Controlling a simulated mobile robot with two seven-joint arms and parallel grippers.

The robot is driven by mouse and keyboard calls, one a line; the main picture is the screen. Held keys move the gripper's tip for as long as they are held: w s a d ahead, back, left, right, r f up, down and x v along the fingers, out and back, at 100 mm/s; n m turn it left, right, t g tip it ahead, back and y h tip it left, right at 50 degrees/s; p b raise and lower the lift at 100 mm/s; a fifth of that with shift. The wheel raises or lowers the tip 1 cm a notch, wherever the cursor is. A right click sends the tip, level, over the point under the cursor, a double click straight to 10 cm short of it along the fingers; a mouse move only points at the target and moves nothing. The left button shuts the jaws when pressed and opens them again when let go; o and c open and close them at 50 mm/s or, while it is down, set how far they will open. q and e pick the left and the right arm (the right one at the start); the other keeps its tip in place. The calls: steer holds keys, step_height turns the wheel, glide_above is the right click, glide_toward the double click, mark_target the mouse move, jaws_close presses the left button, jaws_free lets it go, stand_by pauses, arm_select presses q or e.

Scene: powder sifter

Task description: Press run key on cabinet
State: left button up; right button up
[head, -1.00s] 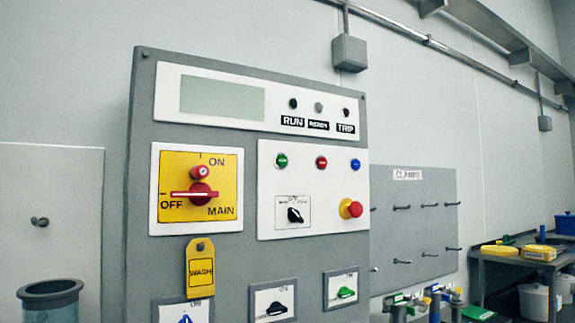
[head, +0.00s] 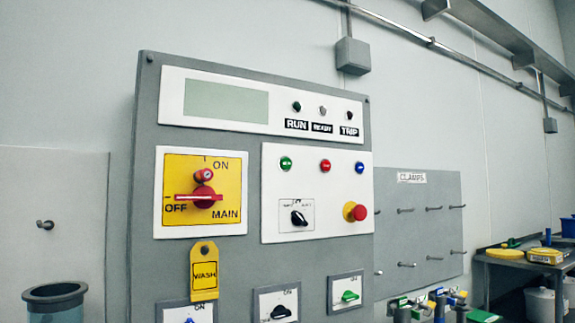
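The grey control cabinet (head: 228,270) fills the middle of the head view. A white key panel on it holds a green button (head: 286,163), a red button (head: 326,165) and a blue button (head: 359,167) in a row. The lettering on these buttons is too small to read. Above them, a dark lamp (head: 296,106) sits over the label RUN. Below the buttons are a black selector (head: 299,217) and a red mushroom button (head: 356,212) on a yellow collar. Neither of my grippers shows in this view.
A yellow MAIN switch (head: 202,190) with a red handle lies horizontal, towards OFF, with a red padlock-like piece above it. A yellow WASH tag (head: 204,271) hangs below. A CLAMPS peg board (head: 420,235) and a side table (head: 520,262) stand to the right.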

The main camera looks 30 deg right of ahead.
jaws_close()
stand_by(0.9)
